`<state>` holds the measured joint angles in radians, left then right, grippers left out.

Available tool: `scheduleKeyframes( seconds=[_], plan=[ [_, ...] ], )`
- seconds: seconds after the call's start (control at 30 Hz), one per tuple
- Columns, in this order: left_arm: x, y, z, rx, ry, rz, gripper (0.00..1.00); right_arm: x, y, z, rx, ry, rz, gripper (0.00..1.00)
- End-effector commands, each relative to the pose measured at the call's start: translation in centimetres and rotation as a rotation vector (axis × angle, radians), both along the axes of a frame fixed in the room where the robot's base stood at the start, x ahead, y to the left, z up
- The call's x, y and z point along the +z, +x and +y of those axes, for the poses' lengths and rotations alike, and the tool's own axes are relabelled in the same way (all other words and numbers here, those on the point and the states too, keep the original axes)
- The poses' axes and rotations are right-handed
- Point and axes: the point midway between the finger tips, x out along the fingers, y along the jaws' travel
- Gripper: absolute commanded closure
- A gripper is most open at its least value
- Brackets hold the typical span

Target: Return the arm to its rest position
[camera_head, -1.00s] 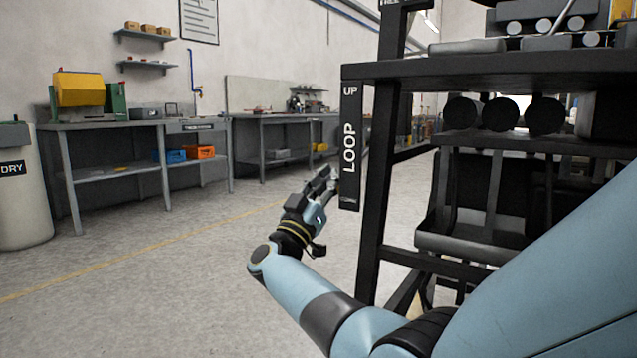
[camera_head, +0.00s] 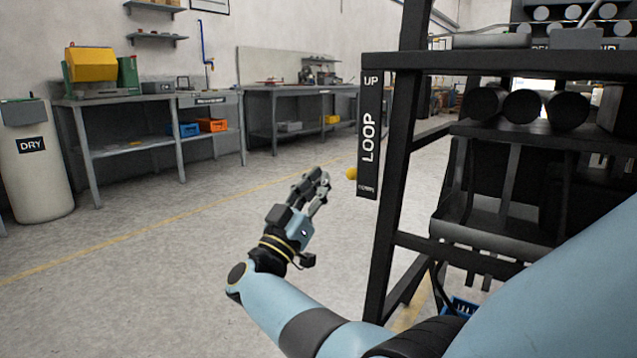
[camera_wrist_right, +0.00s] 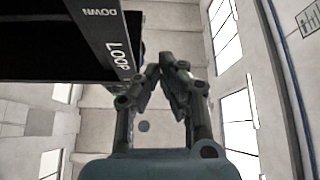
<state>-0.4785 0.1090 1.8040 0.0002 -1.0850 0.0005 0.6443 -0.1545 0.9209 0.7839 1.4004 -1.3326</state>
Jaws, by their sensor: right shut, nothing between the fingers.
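My right gripper (camera_head: 318,184) is in the middle of the head view, at the end of my blue arm, pointing up. It is shut and empty. In the right wrist view its two fingers (camera_wrist_right: 160,72) meet at the tips. It is apart from the black sign (camera_head: 368,140) marked LOOP and UP, just left of it in the head view. In the right wrist view the sign (camera_wrist_right: 108,40) lies to the left of the fingers and reads LOOP and DOWN. My left gripper is not in view.
A black rack (camera_head: 400,150) with dark rollers (camera_head: 522,106) fills the right side, close to my arm. A yellow knob (camera_head: 351,173) shows beside the sign. Workbenches (camera_head: 150,100) and a white drum (camera_head: 34,170) marked DRY stand further back. The floor (camera_head: 140,270) at left is clear.

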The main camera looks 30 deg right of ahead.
Motion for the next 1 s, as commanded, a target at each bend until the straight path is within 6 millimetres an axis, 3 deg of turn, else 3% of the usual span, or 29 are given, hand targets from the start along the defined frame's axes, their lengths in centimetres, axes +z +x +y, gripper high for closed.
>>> scheduleKeyframes(
  seconds=[0.43,0.53,0.67,0.8,0.9,1.0],
  plan=[
    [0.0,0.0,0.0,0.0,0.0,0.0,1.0,0.0,0.0,0.0,0.001,0.0,-0.001,1.0],
    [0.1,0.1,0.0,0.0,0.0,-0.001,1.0,-1.0,-0.5,0.0,0.0,0.0,0.017,1.0],
    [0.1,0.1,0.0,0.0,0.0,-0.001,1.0,-5.5,-3.2,-0.7,-0.006,-0.012,0.104,1.0],
    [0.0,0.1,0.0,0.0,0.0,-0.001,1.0,-12.0,-9.4,-2.3,0.02,-0.075,0.253,1.0],
    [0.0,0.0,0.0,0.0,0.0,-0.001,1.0,-16.5,-12.4,-2.2,0.2,-0.109,0.399,1.0],
    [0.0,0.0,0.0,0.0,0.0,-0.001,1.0,-21.5,-15.0,-0.7,0.458,-0.082,0.576,1.0]
  ],
)
